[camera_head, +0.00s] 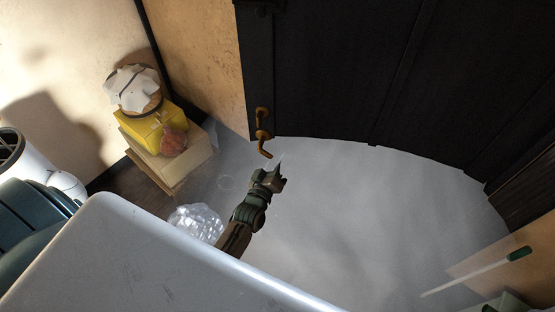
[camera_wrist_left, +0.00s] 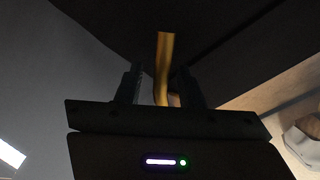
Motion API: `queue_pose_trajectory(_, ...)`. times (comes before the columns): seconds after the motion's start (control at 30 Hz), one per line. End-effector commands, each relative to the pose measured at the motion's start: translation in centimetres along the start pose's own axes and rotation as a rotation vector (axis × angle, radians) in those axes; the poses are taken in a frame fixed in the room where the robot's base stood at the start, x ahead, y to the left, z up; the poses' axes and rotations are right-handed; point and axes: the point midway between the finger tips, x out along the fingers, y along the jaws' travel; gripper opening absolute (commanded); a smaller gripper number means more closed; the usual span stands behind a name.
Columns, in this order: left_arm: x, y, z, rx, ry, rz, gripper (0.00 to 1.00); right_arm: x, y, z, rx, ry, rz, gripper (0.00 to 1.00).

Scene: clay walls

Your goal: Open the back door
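The dark back door (camera_head: 340,70) fills the top of the head view and looks shut. Its brass handle (camera_head: 263,146) is low on the door's left side, with a curved lever. My left gripper (camera_head: 278,168) is just below and right of the lever, pointing up toward the door. In the left wrist view the handle (camera_wrist_left: 163,55) runs down between the two spread fingers of my left gripper (camera_wrist_left: 161,82), which is open. I cannot tell how deep the lever sits between them. My right gripper is not in view.
A stool (camera_head: 190,165) with a yellow box (camera_head: 147,130) stands left of the door. A clear plastic item (camera_head: 197,220) lies beside my left arm. A green-handled tool (camera_head: 519,253) is at the lower right. The grey floor (camera_head: 370,210) before the door is mostly clear.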

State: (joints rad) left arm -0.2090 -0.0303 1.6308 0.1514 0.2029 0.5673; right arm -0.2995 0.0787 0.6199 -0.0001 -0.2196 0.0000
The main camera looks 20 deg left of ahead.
Motion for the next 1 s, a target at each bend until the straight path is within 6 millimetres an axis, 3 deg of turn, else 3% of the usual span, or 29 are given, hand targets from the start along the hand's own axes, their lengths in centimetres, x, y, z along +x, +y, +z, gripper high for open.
queue_pose_trajectory(0.5,-8.7,-0.2,0.2,0.0,-0.001,-0.002,0.34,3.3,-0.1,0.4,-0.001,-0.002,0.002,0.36)
queue_pose_trajectory(0.7,-10.4,0.0,0.0,0.0,0.001,0.0,0.34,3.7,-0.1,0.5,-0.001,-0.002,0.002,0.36)
queue_pose_trajectory(1.0,-10.6,0.1,-0.1,0.0,0.001,0.0,0.34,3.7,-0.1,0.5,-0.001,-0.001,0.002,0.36)
